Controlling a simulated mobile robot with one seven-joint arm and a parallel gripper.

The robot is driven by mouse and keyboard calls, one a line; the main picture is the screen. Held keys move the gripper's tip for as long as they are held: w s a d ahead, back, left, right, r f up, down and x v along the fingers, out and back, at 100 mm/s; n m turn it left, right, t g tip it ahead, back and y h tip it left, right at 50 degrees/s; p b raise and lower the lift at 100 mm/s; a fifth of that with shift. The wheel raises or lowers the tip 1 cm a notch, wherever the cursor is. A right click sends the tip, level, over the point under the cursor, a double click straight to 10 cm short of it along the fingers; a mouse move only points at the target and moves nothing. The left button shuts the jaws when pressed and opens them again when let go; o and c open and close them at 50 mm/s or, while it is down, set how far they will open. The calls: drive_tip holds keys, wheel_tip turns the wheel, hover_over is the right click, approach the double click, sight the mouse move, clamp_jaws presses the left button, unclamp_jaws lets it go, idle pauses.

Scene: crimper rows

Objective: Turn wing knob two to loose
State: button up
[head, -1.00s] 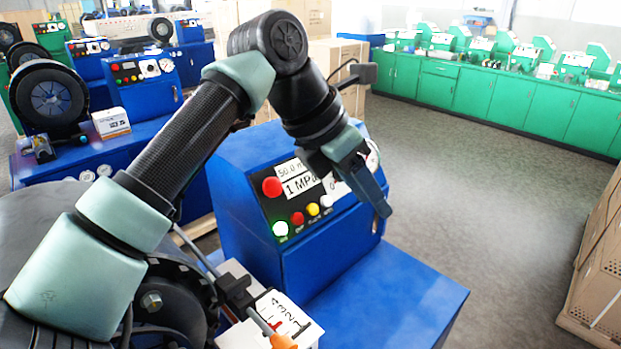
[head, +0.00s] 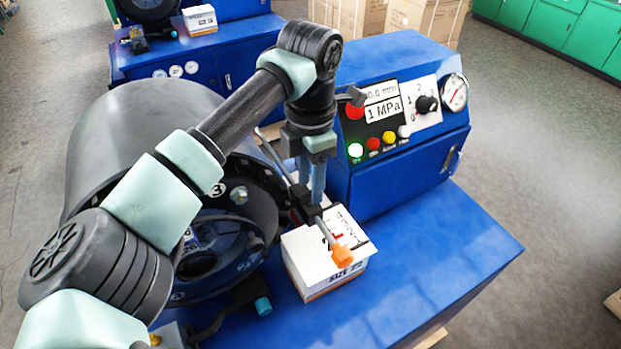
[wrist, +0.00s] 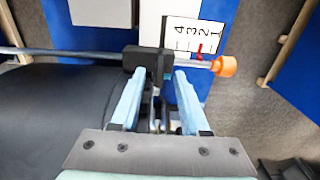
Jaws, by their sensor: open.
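My gripper (head: 312,198) points down beside the crimper head, over a rod that ends in an orange tip (head: 342,255). In the wrist view my gripper (wrist: 157,82) is open, its two pale blue fingers reaching towards a black block (wrist: 148,60) on the rod. I cannot tell whether they touch it. The rod crosses a white scale plate (wrist: 193,35) marked 1 to 4 with a red pointer. No part is clearly readable as wing knob two; fingers and block may hide it.
A blue control cabinet (head: 400,170) with buttons, dial and gauge stands right of my gripper. A white box (head: 318,280) sits below the rod on the blue bench (head: 430,275). The round dark crimper head (head: 130,140) is at left. The bench's right side is clear.

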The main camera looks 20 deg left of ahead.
drive_tip(key=shift+f, duration=1)
drive_tip(key=shift+c, duration=0.2)
clamp_jaws()
